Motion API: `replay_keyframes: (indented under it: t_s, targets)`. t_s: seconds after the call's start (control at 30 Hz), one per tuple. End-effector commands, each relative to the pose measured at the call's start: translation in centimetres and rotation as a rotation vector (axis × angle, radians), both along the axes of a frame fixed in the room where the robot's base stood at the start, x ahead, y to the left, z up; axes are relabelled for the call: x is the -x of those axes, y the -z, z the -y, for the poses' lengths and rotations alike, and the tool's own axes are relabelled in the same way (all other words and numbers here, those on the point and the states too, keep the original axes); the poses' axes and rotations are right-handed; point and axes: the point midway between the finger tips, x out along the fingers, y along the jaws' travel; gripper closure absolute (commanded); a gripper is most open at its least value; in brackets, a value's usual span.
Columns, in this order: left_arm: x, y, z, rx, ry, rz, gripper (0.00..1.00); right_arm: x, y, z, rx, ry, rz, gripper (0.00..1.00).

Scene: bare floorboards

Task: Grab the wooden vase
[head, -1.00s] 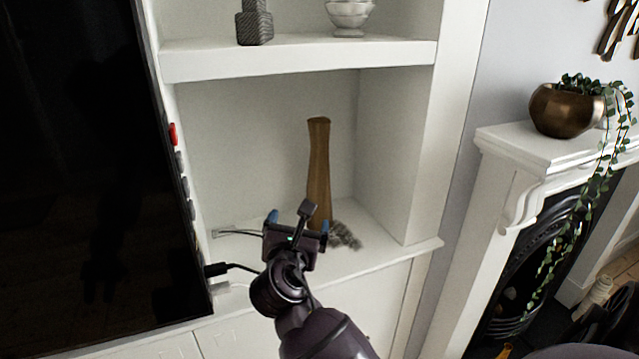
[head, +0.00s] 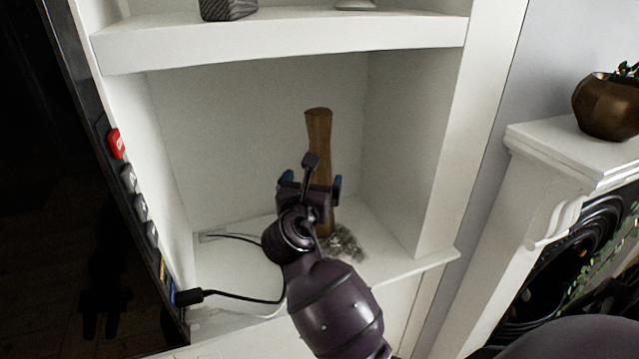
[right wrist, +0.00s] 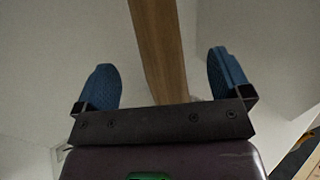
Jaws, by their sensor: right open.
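The wooden vase (head: 319,130) is a tall, slim brown column standing upright on the lower shelf of a white alcove. My right gripper (head: 311,180) is in front of the vase in the head view and hides part of its middle. In the right wrist view the vase (right wrist: 158,45) rises between the two blue fingertips of my right gripper (right wrist: 165,80), with a gap on each side. The right gripper is open and holds nothing. How far the fingers are from the vase in depth is hard to tell. My left gripper is not in view.
A small grey textured object (head: 345,243) lies beside the vase's base. The upper shelf (head: 280,45) is above, and the alcove's side wall (head: 405,150) stands to the right. A black cable (head: 240,296) runs at the left, near a large dark screen (head: 70,200).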

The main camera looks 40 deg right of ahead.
Motion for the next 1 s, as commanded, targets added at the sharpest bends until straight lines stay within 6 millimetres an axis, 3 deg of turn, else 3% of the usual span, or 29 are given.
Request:
replay_keyframes:
  t_s: [0.37,0.7,0.97,1.0]
  targets:
    - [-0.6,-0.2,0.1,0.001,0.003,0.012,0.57,-1.7,0.0,1.8,0.0,0.0,0.001,0.04]
    - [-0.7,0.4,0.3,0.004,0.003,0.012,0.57,-4.7,0.2,4.8,0.0,0.0,0.0,0.04]
    - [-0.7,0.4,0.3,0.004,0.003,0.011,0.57,-4.9,0.1,5.1,0.0,0.0,0.001,0.04]
    - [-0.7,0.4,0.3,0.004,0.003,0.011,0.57,-4.9,0.2,5.1,-0.001,0.0,0.001,0.1]
